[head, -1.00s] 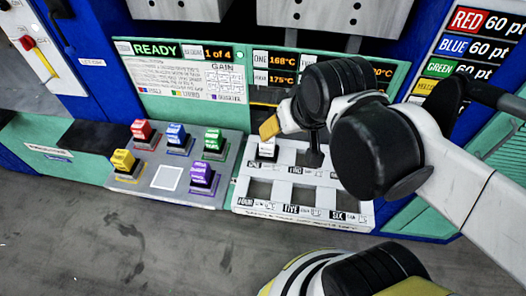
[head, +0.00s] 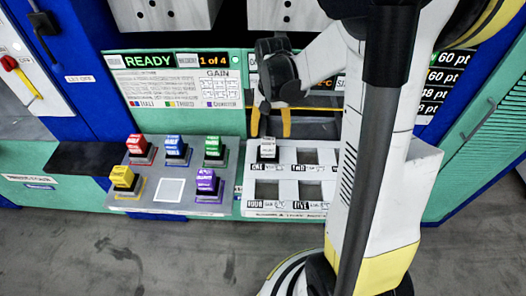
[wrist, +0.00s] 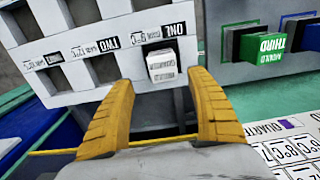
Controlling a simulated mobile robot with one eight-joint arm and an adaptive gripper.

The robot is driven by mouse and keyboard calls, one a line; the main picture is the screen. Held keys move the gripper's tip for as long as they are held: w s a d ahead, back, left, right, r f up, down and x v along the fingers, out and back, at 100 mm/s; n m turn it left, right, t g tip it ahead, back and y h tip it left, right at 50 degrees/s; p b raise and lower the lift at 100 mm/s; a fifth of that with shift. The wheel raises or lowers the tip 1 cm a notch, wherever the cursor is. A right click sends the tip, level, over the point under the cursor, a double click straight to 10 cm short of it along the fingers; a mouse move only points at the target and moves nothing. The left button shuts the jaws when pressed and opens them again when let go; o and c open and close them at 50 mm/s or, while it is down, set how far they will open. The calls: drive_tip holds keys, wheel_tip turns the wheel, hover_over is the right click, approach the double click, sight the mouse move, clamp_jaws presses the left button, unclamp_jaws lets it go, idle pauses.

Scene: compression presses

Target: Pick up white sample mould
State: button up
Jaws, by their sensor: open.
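The white sample mould (head: 267,148) stands upright in the slot marked ONE of the white rack (head: 285,208). In the wrist view the mould (wrist: 162,66) appears just beyond the fingertips, in line with the gap. My gripper (head: 270,127) has yellow fingers, spread apart with nothing between them. The wrist view shows both fingers of the gripper (wrist: 160,82), one on each side of the mould's line, apart from it. In the head view my arm hides the right part of the rack.
Left of the rack, a grey panel (head: 146,206) holds red (head: 138,145), blue (head: 175,147), green (head: 214,148), yellow (head: 123,178) and purple (head: 207,182) moulds. The green mould (wrist: 262,48) is closest to the gripper's side. A display panel (head: 176,85) stands behind. Other visible rack slots are empty.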

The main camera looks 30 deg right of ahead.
sight(268, 142)
drive_tip(key=f+b, duration=0.1)
drive_tip(key=f, duration=0.1)
drive_tip(key=f+b, duration=0.1)
drive_tip(key=f, duration=0.1)
drive_tip(key=f+b, duration=0.1)
drive_tip(key=f, duration=0.2)
drive_tip(key=shift+a, duration=0.4)
drive_tip(key=shift+s+r, duration=0.1)
clamp_jaws()
